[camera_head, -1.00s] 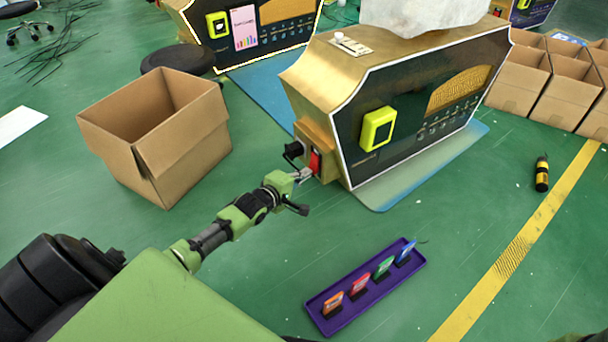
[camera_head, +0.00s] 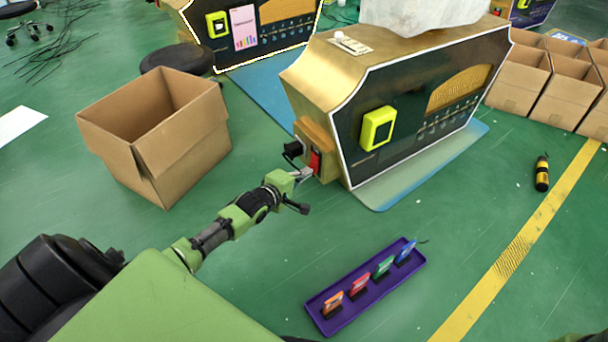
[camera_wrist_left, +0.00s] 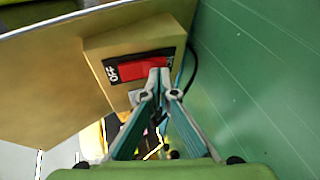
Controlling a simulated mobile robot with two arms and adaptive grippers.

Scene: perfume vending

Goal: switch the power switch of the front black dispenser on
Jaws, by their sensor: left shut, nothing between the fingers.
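The front black dispenser (camera_head: 405,125) has a gold casing and a black front panel with a white edge. Its red power switch (camera_head: 315,161) sits on a gold box on the left end. In the left wrist view the red switch (camera_wrist_left: 142,68) shows with "OFF" printed at its left end. My left gripper (camera_head: 305,174) is shut and empty. In the left wrist view its fingertips (camera_wrist_left: 160,80) are at the right end of the switch, covering the label there. Whether they touch the switch is hard to tell. My right gripper is not in view.
An open cardboard box (camera_head: 165,145) stands left of the dispenser. A purple tray (camera_head: 336,322) with several coloured cards lies in front. A black and yellow cylinder (camera_head: 542,174) and more boxes (camera_head: 520,90) are at right. A second dispenser (camera_head: 260,30) stands behind.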

